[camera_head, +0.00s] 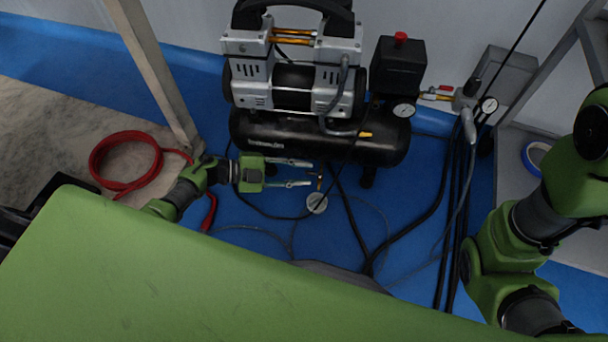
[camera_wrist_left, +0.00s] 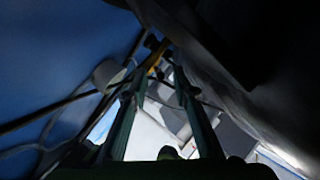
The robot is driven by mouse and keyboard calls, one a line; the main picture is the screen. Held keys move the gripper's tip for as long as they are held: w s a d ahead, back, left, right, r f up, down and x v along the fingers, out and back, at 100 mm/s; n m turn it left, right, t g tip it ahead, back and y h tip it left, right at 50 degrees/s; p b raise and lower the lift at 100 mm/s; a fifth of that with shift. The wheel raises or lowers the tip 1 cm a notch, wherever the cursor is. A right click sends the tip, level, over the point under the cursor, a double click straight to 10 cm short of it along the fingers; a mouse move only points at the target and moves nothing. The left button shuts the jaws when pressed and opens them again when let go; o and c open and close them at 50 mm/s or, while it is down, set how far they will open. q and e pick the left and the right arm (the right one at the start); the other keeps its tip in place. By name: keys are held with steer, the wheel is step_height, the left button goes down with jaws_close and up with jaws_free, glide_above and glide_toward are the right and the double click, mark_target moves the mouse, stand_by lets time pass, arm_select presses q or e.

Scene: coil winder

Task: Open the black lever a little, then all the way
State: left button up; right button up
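The black compressor tank (camera_head: 270,140) stands on the blue floor in the head view. In the left wrist view, the brass fitting (camera_wrist_left: 155,64) and a small dark piece (camera_wrist_left: 152,42) lie beyond the fingertips. That piece may be the black lever, but it is too dark to tell. My right gripper is out of the picture; only my right arm shows.
A red coiled hose (camera_head: 126,188) lies at the left by a metal post (camera_head: 160,75). Dark hoses (camera_head: 417,222) cross the floor at the right. A grey regulator with a gauge (camera_head: 489,105) is at the right. The green surface (camera_head: 200,280) covers the lower left.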

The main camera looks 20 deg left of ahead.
arm_select(q)
steer(key=shift+w+d+f, duration=0.1)
steer(key=shift+w+d, duration=0.15)
steer(key=shift+d, duration=0.25)
jaws_close()
